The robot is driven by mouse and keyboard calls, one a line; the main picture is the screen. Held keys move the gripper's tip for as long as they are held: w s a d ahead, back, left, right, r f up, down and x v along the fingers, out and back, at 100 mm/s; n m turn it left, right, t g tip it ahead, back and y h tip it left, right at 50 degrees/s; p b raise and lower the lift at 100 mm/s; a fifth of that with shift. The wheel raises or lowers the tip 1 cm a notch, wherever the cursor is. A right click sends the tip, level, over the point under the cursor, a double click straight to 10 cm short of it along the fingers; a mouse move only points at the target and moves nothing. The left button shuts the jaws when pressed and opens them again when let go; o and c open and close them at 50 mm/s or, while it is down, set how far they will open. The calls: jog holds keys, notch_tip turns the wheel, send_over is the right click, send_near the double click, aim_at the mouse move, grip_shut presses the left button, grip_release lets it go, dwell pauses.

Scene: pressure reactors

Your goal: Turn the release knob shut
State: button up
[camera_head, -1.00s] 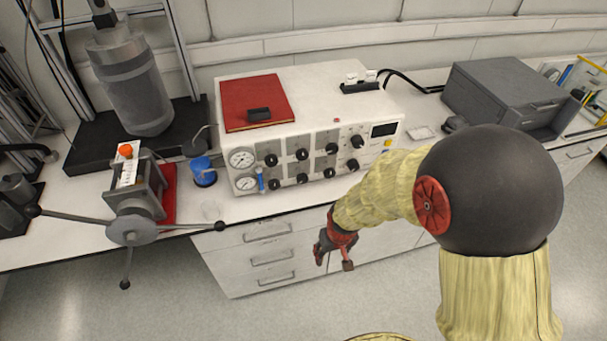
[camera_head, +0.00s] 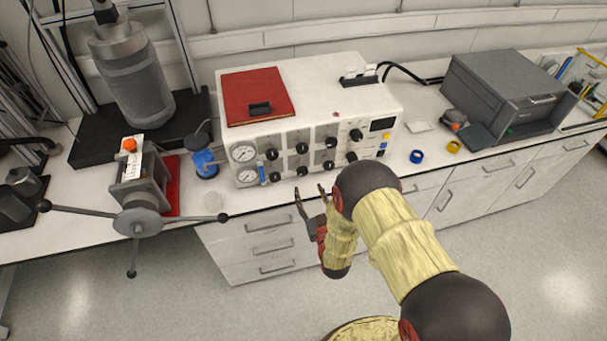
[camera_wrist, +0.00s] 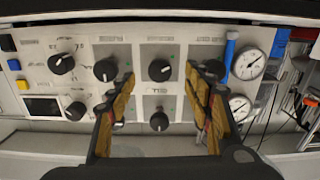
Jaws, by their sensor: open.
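A white control box (camera_head: 350,95) on the bench has two rows of black knobs on its front. The labels are too small to read, so I cannot tell which knob is the release knob. My gripper (camera_head: 309,190) is open and empty, in front of the panel's lower edge. In the wrist view, which looks upside down, my gripper (camera_wrist: 162,78) has its fingers spread on either side of one black knob (camera_wrist: 160,70) in the picture, apparently short of it. Another knob (camera_wrist: 160,121) shows lower between the fingers. The fingers partly hide knobs at both sides.
Two pressure gauges (camera_head: 243,152) and a small blue valve (camera_head: 262,173) sit at the panel's left end. A blue ring (camera_head: 416,156) and a yellow ring (camera_head: 454,147) lie on the bench to the right. A vise-like device with long handles (camera_head: 138,222) juts out at left.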

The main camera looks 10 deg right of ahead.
aim_at(303, 173)
jog(key=shift+t, duration=0.3)
jog(key=w, duration=0.2)
jog(key=w+r, duration=0.1)
jog(key=w, duration=0.2)
jog(key=w+a, duration=0.1)
jog(key=w, duration=0.1)
jog(key=shift+w+r, duration=0.15)
jog(key=shift+w, duration=0.2)
jog(key=shift+c, duration=0.9)
jog(key=c, duration=1)
